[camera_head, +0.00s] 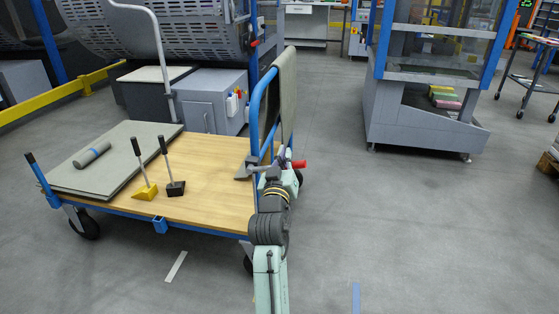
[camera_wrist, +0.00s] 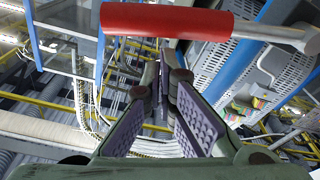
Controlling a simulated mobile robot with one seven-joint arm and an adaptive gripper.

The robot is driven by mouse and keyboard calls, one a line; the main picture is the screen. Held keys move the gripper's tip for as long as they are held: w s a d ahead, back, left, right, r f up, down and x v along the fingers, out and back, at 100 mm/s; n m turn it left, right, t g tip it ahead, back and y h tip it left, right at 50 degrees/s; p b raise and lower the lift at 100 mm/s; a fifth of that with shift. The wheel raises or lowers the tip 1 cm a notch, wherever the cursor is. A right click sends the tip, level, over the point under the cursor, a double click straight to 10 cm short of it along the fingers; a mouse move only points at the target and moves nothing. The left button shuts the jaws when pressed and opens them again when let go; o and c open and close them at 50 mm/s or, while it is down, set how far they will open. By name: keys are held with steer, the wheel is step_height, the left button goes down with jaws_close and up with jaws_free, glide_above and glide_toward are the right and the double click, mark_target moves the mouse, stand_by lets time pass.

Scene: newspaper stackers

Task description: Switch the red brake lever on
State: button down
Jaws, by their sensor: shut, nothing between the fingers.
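The red brake lever (camera_head: 299,164) sticks out to the right from the blue push handle of the cart. In the wrist view its red grip (camera_wrist: 165,22) runs across the top, with a bare metal rod continuing to the right. My gripper (camera_wrist: 167,75) is shut and empty, its fingertips close to the red grip on the near side in that view. Whether they touch it cannot be told. In the head view my arm reaches up from below to the cart handle, and the fingers are mostly hidden there.
The wooden-decked cart (camera_head: 215,200) carries grey boards (camera_head: 110,165), a grey roll (camera_head: 92,154), a yellow-based tool (camera_head: 146,191) and a black-based tool (camera_head: 175,187). A grey cloth (camera_head: 288,95) hangs on the blue handle.

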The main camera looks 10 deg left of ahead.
steer(key=shift+d+f+m+b, duration=0.35)
steer(key=shift+f+m+b, duration=0.2)
steer(key=shift+f+m, duration=0.05)
stand_by(0.3)
